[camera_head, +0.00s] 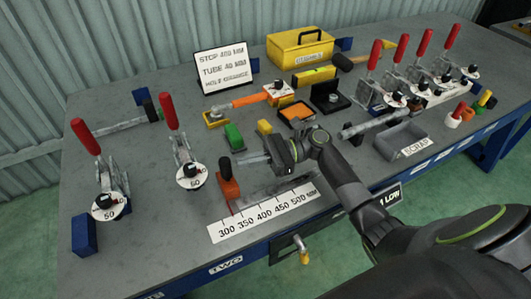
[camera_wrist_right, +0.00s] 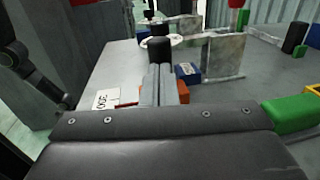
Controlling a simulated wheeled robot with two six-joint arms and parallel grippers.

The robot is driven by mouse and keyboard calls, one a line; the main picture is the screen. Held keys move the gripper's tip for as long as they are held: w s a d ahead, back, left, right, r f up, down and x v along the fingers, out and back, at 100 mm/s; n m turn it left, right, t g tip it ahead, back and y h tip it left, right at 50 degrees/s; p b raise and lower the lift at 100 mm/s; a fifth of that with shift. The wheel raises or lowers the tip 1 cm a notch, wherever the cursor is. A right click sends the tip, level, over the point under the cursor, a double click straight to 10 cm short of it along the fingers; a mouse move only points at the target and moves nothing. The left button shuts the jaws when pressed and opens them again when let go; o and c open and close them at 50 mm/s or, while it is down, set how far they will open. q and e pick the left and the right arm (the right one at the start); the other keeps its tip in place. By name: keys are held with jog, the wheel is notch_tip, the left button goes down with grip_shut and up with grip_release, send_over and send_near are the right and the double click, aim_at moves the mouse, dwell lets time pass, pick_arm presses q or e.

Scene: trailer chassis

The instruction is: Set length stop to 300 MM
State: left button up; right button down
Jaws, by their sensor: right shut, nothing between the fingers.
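The length stop (camera_head: 229,187) is an orange-red block with a black knob on top. It stands behind the 300 end of the white millimetre scale (camera_head: 265,211); I cannot read its exact mark. My right gripper (camera_head: 242,160) is shut and empty, its fingers pointing left just to the right of the knob. In the right wrist view the shut fingers (camera_wrist_right: 160,84) point toward the black knob (camera_wrist_right: 159,49); whether they touch cannot be told. The scale's 300 label (camera_wrist_right: 105,98) shows left of the fingers. My left gripper is not in view.
Red-handled toggle clamps (camera_head: 182,150) stand at the left and more at the right. A green block (camera_head: 234,137) and an orange-handled tool (camera_head: 243,101) lie behind my gripper. A grey scrap tray (camera_head: 400,143) is at the right. A sign (camera_head: 226,68) reads STOP 400 MM.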

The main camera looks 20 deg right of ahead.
aim_at(232, 175)
jog(key=shift+w+a, duration=0.1)
jog(key=shift+a, duration=0.45)
jog(key=shift+a+r+p, duration=0.1)
jog(key=shift+a+p, duration=0.35)
jog(key=shift+a, duration=0.1)
jog(key=shift+a+p, duration=0.5)
jog(key=shift+a, duration=0.6)
